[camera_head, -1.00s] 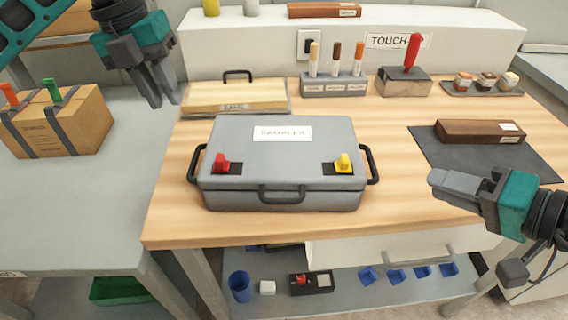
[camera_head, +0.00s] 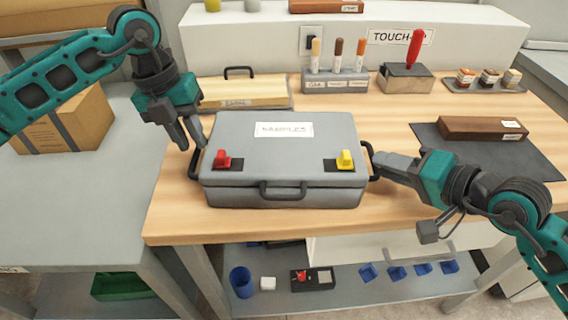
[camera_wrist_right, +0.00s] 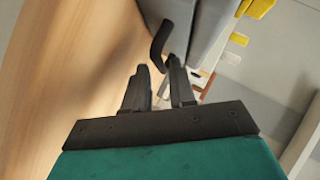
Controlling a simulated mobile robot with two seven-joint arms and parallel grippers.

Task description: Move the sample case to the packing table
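The grey sample case (camera_head: 284,150) lies flat and closed on the wooden bench, with a label, a red latch, a yellow latch and black handles. My left gripper (camera_head: 193,140) is open, just above and beside the left handle (camera_head: 195,162). My right gripper (camera_head: 378,165) is at the case's right side. In the right wrist view its two fingers (camera_wrist_right: 158,85) are apart, with the black right handle (camera_wrist_right: 162,45) at their tips; I cannot tell if they touch it. A grey table (camera_head: 80,215), probably the packing table, stands left of the bench.
A taped cardboard box (camera_head: 75,125) sits on the grey table, whose front is clear. Behind the case are a wooden panel (camera_head: 240,92) and a marker rack (camera_head: 335,82). A dark mat (camera_head: 480,160) with a brown block (camera_head: 482,129) lies right.

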